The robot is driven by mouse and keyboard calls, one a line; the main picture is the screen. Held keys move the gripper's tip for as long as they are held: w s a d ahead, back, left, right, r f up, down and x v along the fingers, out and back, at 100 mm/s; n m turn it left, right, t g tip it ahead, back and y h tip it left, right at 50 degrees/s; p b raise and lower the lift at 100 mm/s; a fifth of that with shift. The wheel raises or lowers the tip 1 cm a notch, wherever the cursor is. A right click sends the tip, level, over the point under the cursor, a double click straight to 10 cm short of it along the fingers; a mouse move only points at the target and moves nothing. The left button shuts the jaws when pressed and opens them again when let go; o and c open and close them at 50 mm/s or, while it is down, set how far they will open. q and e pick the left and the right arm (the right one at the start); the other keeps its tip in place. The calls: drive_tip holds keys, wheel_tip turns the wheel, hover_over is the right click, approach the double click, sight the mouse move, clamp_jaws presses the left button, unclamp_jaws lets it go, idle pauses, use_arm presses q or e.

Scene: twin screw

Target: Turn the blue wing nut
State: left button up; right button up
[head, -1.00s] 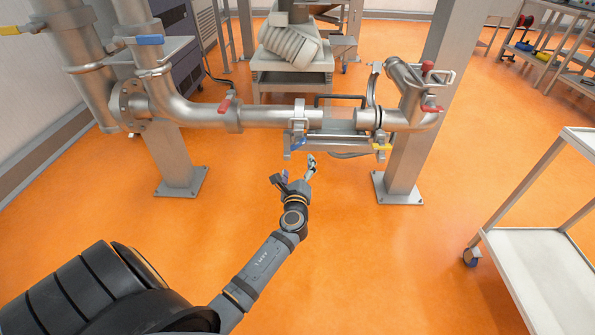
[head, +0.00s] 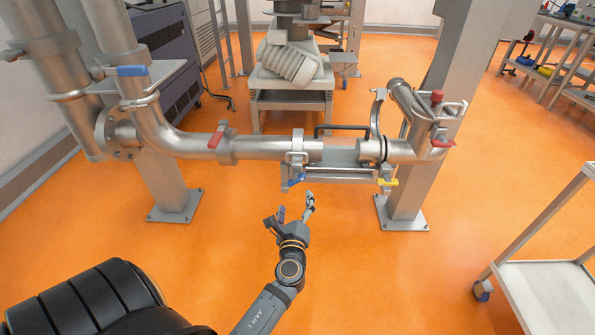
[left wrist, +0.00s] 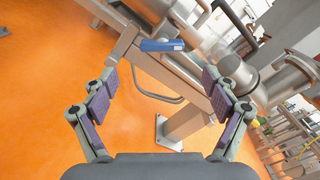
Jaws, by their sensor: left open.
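The blue wing nut (head: 293,181) sits under the pipe clamp near the middle of the head view. In the left wrist view the blue wing nut (left wrist: 162,45) lies ahead, between the two fingers and beyond their tips. My left gripper (head: 291,206) is open and empty, just below and in front of the nut, apart from it. In the left wrist view its fingers (left wrist: 160,82) are spread wide with purple pads. A yellow wing nut (head: 386,182) sits to the right on the same rail assembly. My right gripper is not in view.
The steel pipe (head: 262,147) runs across behind the nut, with red handles (head: 216,136) on it. A post (head: 415,150) stands to the right. A white cart (head: 545,285) is at far right.

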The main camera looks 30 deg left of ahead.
sight(296, 182)
use_arm(q)
drive_tip(key=x, duration=1)
drive_tip(key=shift+d+r, duration=0.1)
drive_tip(key=shift+r, duration=0.1)
drive_tip(key=c, duration=1.2)
